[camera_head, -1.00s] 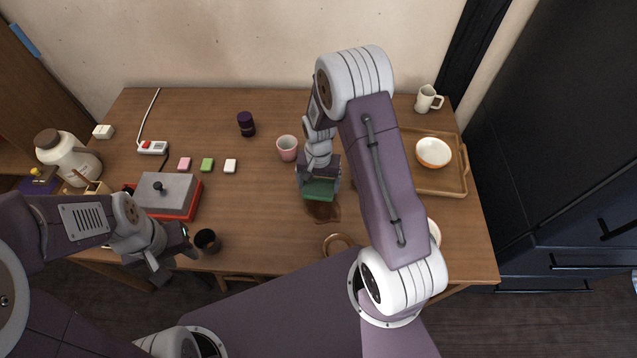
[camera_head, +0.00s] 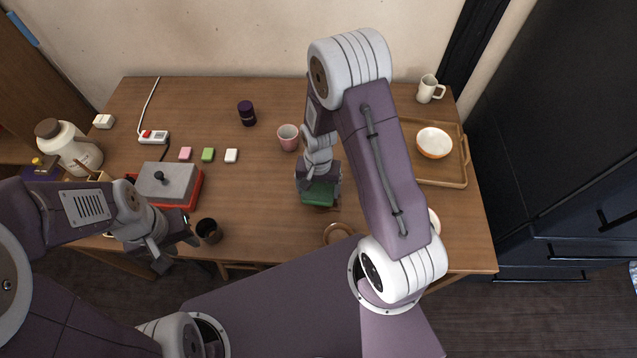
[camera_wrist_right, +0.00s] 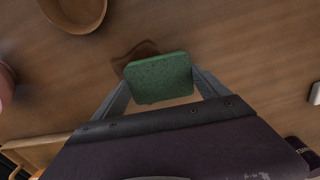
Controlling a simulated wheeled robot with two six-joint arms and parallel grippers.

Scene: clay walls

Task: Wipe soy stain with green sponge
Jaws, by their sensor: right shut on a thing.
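The green sponge (camera_head: 317,194) is held between the fingers of my right gripper (camera_head: 318,188), low over the middle of the wooden table. It also shows in the right wrist view (camera_wrist_right: 158,78), with a finger on each side. The dark brown soy stain (camera_wrist_right: 136,52) shows past the sponge's edge in the right wrist view; the sponge hides part of it. In the head view only a sliver of the stain shows. I cannot tell whether the sponge touches the table. My left gripper (camera_head: 176,254) hangs at the table's front left edge, with no object seen in it; its jaw opening is unclear.
A pink cup (camera_head: 288,137) stands just behind my right gripper. A tray (camera_head: 450,178) with a bowl (camera_head: 434,143) is at right. A dark cup (camera_head: 208,231) stands near my left gripper.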

